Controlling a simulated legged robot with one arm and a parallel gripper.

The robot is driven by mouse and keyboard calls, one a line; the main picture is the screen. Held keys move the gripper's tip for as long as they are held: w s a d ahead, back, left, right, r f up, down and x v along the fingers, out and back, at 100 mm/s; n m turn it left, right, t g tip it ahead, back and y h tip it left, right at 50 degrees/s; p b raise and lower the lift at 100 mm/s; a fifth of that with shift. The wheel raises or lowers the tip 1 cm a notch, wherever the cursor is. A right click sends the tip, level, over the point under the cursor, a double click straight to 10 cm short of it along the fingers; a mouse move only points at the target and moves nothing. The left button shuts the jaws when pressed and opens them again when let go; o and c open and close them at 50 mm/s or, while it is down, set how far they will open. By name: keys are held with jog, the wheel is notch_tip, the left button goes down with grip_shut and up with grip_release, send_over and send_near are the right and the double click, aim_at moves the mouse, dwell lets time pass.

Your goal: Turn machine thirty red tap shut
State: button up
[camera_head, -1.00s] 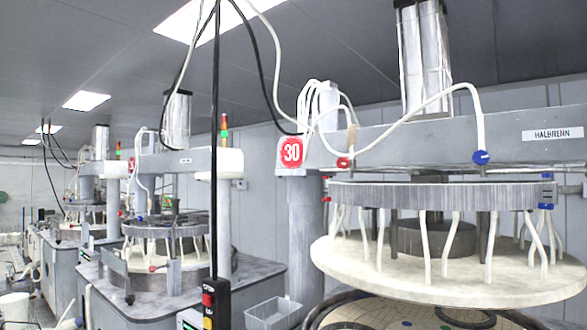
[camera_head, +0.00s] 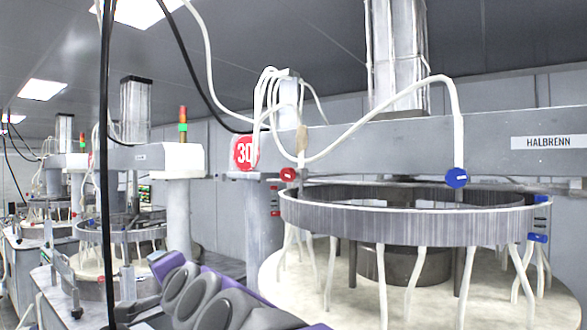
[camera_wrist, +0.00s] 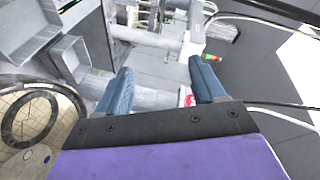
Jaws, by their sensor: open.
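The red tap (camera_head: 289,174) is a small round knob with a pale mark, under the grey beam of machine thirty. A white hose comes down to it from above. The red sign (camera_head: 244,153) with the number 30 is on the beam's end, left of the tap. My gripper (camera_wrist: 160,72) shows in the wrist view with two blue-grey fingers wide apart and nothing between them. A small red and white patch (camera_wrist: 189,98) shows beside the right finger; I cannot tell what it is. My purple and grey arm is low in the head view, below and left of the tap.
A blue tap (camera_head: 456,178) hangs at the right on the same beam. A wide ring (camera_head: 400,222) with several white hoses is below. A black cable (camera_head: 105,200) hangs at the left. More machines stand behind it.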

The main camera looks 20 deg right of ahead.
jog(key=w+d+r+m+t+h+p, duration=0.2)
jog(key=w+d+r+m+t+h, duration=0.15)
jog(key=r+m, duration=0.5)
jog(key=w+d+r+m+t+h+p, duration=0.25)
jog(key=w+r+m+h, duration=0.25)
jog(key=r, duration=0.7)
jog(key=d+r+m+g+h+p, duration=0.35)
jog(key=d+m+h, duration=0.5)
jog(key=m, duration=0.45)
jog(key=m+g+h+p, duration=0.3)
jog(key=m+g, duration=0.5)
jog(key=m, duration=0.3)
send_near(283, 175)
jog(key=p+x, duration=0.6)
jog(key=x, duration=0.4)
jog(key=shift+w+d+p, duration=0.2)
jog(key=shift+d+p, duration=0.1)
jog(key=shift+d, duration=0.05)
jog(key=shift+w+d, duration=0.2)
jog(key=shift+w, duration=0.05)
jog(key=shift+w+d+f+p, duration=0.1)
jog(key=shift+w+d+p, duration=0.15)
jog(key=shift+d+p, duration=0.3)
jog(key=shift+d, duration=0.4)
jog(key=shift+c, duration=0.2)
